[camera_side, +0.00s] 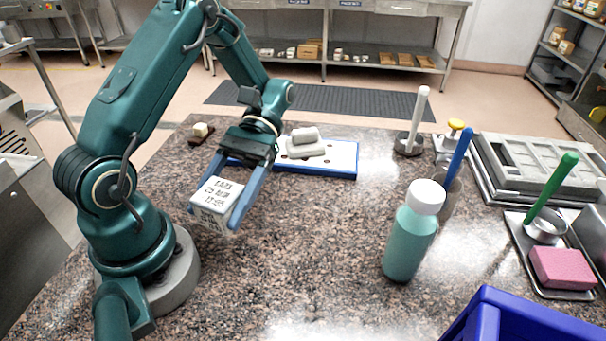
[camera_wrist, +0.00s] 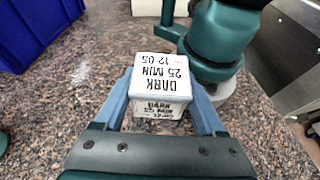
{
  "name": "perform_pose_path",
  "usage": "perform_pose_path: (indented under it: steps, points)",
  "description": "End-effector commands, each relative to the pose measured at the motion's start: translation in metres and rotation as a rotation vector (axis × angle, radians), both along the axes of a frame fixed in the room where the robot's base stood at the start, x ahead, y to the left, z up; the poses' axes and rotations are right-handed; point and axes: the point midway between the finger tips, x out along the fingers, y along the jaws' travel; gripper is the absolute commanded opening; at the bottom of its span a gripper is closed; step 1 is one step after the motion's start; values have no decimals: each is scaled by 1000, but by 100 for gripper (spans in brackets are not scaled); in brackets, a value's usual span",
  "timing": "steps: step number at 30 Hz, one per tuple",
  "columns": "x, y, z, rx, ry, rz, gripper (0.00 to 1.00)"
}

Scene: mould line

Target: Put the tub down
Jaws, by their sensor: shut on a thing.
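The tub (camera_side: 216,197) is a small white box with black lettering on its top and side. My gripper (camera_side: 214,212) has its two blue fingers shut on the tub, one on each side. In the wrist view the tub (camera_wrist: 161,82) sits between the fingers, and its top reads "DARK 25 MIN 12:05". The tub is over the speckled stone worktop (camera_side: 300,235), left of the middle. I cannot tell whether its underside touches the stone.
A white board with a blue edge (camera_side: 340,160) holds pale pieces behind my gripper. A teal bottle (camera_side: 408,245) stands to the right. A blue crate (camera_side: 520,320) is at the front right, with a pink sponge (camera_side: 562,267) behind it. The stone between tub and bottle is clear.

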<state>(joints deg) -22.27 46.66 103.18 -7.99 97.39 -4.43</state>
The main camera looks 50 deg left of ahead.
Motion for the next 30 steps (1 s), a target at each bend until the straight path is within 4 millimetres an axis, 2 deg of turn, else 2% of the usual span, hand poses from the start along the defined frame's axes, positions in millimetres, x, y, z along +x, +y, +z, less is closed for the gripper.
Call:
perform_pose_path:
  steps: [1,4,9,11,14,24,30]
  points:
    - [8,-12,6,0,-2,49,10]
    - [26,-32,18,1,-4,142,10]
    - [44,-50,32,0,-1,229,10]
    - [45,-55,32,-1,1,240,10]
    - [40,-69,25,-2,4,244,10]
    - [9,-134,-18,0,7,240,10]
    - [-1,-156,-33,0,2,243,10]
